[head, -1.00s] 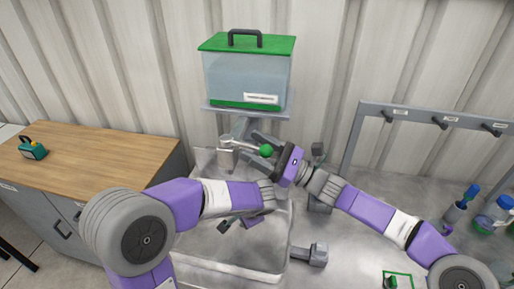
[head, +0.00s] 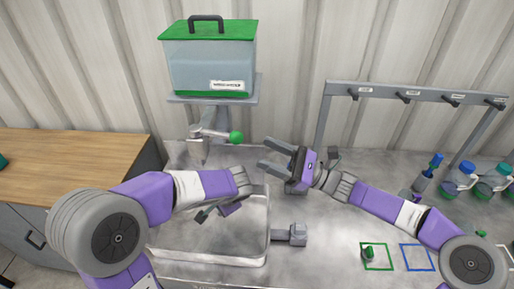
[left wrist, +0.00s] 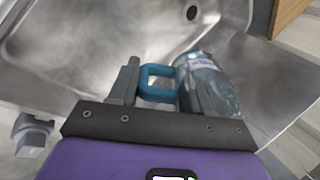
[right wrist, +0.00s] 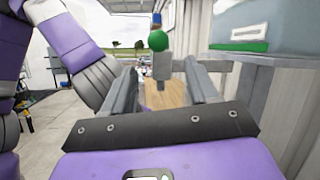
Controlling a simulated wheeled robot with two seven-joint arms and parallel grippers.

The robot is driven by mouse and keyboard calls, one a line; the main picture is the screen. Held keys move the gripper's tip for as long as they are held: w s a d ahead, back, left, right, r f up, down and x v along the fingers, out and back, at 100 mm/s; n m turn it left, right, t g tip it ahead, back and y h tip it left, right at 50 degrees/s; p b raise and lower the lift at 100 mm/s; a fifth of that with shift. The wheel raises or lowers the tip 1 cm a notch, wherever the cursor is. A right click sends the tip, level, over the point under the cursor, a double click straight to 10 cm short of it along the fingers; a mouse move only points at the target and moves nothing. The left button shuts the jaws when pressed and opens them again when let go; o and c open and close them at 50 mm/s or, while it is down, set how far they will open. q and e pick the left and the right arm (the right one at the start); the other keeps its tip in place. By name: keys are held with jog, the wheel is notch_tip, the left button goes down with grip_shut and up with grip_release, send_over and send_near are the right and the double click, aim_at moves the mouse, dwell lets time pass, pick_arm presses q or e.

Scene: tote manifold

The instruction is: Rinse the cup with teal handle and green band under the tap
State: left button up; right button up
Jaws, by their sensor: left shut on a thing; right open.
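In the left wrist view, the clear cup (left wrist: 208,88) with a teal handle (left wrist: 158,83) lies tilted over the sink. My left gripper (left wrist: 155,90) is shut on the handle. I cannot make out a green band. In the head view my left gripper (head: 210,212) is low over the sink basin, and the arm hides most of the cup. The tap (head: 200,142) stands behind the basin, its lever ending in a green knob (head: 236,138). My right gripper (head: 272,157) is open and empty, right of the knob and apart from it. I see no water stream.
A green-lidded water tank (head: 208,65) stands on a shelf above the tap. The sink basin (head: 245,259) has a grey block-shaped fitting (head: 291,234) at its right. A hook rack (head: 420,95) and several bottles are at the right. A wooden counter (head: 75,165) is at the left.

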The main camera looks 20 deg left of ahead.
jog(key=shift+d+f, duration=0.1)
jog(key=shift+d, duration=0.1)
dwell(0.3)
jog(key=m+t+h, duration=0.2)
jog(key=m+h, duration=0.2)
jog(key=m, duration=0.2)
send_near(227, 134)
jog(key=a, duration=1)
jog(key=shift+s+f, duration=0.15)
jog(key=shift+f, duration=0.15)
jog(key=shift+c, duration=0.4)
grip_shut()
